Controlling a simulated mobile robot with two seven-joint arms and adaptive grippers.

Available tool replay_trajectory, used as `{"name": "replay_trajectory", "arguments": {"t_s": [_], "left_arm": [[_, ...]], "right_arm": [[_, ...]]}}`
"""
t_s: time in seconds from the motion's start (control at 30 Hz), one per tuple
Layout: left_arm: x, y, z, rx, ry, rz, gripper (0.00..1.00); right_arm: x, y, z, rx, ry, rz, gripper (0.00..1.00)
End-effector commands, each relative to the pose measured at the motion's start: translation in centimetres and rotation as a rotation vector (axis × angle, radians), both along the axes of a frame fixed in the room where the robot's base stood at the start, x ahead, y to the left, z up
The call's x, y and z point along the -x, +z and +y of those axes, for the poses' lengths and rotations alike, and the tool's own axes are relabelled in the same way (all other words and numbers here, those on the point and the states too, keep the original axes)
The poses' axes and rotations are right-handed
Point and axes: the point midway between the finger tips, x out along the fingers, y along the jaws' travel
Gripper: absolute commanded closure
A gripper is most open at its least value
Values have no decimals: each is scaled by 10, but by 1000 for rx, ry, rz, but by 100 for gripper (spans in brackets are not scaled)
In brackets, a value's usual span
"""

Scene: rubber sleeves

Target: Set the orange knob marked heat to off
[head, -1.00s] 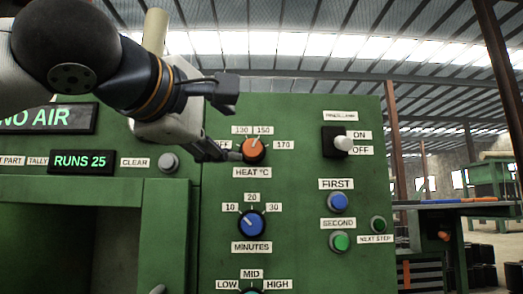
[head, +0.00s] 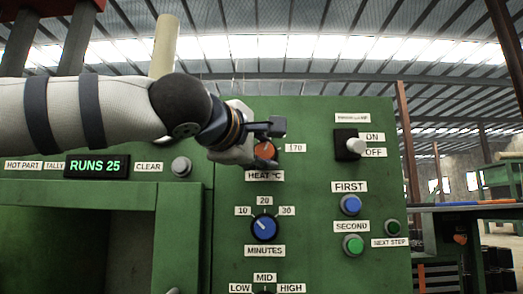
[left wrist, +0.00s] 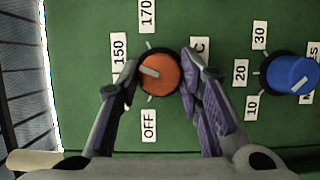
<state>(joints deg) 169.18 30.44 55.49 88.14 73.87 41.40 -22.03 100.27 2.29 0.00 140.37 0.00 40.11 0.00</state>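The orange heat knob (head: 265,151) sits on the green panel above the HEAT °C label, mostly covered by my left gripper (head: 262,145) in the head view. In the left wrist view the orange knob (left wrist: 160,73) shows between the two fingers of my left gripper (left wrist: 158,78), one finger close on each side. The fingers are part-way apart and I see no clear grip. The knob's white pointer aims left, near the 150 label (left wrist: 119,47) and away from the OFF label (left wrist: 149,125). The 130 label is hidden. My right gripper is out of view.
The blue minutes knob (head: 264,228) is below the heat knob. A white-tipped ON/OFF switch (head: 355,145), a blue FIRST button (head: 350,205) and a green SECOND button (head: 353,244) are to the right. A CLEAR button (head: 181,166) is to the left.

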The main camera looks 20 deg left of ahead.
Motion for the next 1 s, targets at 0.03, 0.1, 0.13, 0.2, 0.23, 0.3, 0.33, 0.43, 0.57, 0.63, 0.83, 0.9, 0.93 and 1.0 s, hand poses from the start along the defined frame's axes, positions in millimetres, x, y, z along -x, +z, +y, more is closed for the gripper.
{"name": "replay_trajectory", "arguments": {"t_s": [0.03, 0.1, 0.13, 0.2, 0.23, 0.3, 0.33, 0.43, 0.57, 0.63, 0.83, 0.9, 0.93, 1.0], "left_arm": [[0, 0, 0, 0, 0, 0, 95], [0, 0, 0, 0, 0, -1, 95], [0, 0, 0, 2, 0, -1, 95], [0, 0, 0, 9, 0, -2, 95], [0, 0, 0, 14, 0, -3, 95], [0, 0, 0, 31, 0, -9, 95], [0, 0, 0, 41, 0, -12, 95], [0, -1, 0, 87, 0, -25, 95], [0, -2, 0, 178, -1, -51, 95], [0, -2, 0, 236, 0, -68, 95], [0, -3, -1, 417, -1, -121, 95], [0, -4, -1, 481, -1, -139, 95], [-1, -4, -1, 509, -1, -147, 95], [-1, -4, -1, 573, -1, -164, 95]], "right_arm": [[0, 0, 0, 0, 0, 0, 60], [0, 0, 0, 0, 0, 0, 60], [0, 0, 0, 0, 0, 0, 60], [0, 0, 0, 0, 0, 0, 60], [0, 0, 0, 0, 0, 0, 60], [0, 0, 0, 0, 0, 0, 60], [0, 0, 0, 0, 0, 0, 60], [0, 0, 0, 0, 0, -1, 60], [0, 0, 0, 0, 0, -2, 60], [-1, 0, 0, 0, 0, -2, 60], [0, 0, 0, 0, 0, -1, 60], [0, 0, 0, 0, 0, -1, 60], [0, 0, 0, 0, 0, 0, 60], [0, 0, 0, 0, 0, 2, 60]]}}
